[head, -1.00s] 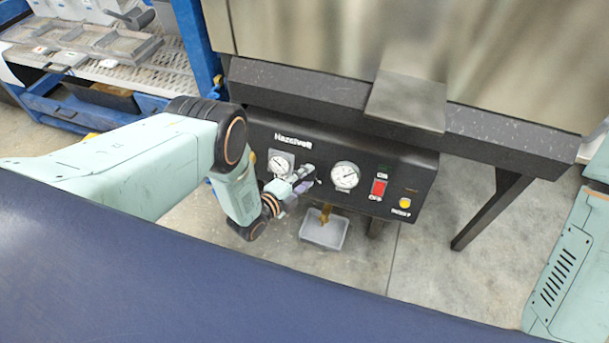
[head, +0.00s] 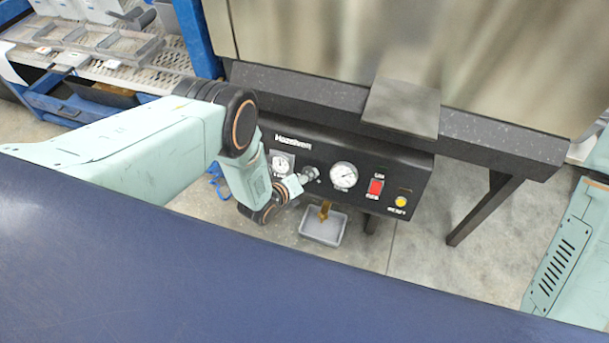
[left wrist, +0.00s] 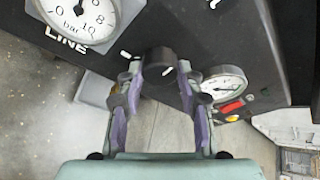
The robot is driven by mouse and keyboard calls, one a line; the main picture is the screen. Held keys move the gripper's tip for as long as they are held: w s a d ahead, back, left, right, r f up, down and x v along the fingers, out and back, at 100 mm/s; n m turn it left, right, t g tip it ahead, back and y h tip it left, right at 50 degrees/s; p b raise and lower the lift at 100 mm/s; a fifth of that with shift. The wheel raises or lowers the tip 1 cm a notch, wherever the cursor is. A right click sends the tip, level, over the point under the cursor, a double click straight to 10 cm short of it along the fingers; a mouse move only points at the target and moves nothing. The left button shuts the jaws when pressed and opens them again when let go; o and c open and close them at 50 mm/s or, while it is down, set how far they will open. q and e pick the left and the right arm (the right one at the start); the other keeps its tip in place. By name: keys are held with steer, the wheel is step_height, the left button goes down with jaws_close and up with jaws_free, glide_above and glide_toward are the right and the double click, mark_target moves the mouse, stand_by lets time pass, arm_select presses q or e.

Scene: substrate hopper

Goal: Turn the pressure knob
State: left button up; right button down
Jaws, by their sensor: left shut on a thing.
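The black pressure knob (left wrist: 157,60) shows in the left wrist view on the dark panel, with a short white mark on its face. My left gripper (left wrist: 160,70) has its purple-sided fingers on both sides of the knob and is shut on it. In the head view my left gripper (head: 308,175) reaches the control panel (head: 385,165) between two gauges and mostly hides the knob. The right gauge (head: 344,176) is in clear view. My right gripper is out of view.
A red switch (head: 376,187) and a yellow button (head: 401,201) sit right of the gauges. A brass outlet (head: 325,209) hangs over a grey tray (head: 322,229) below. A metal plate (head: 402,106) juts out above. A blue rack stands at upper left.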

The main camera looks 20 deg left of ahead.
arm_select(q)
steer(key=shift+m, duration=0.5)
steer(key=o, duration=1.2)
steer(key=shift+c, duration=0.2)
steer(key=v, duration=1.2)
steer(key=shift+d+r, duration=0.1)
steer(key=shift+d, duration=0.05)
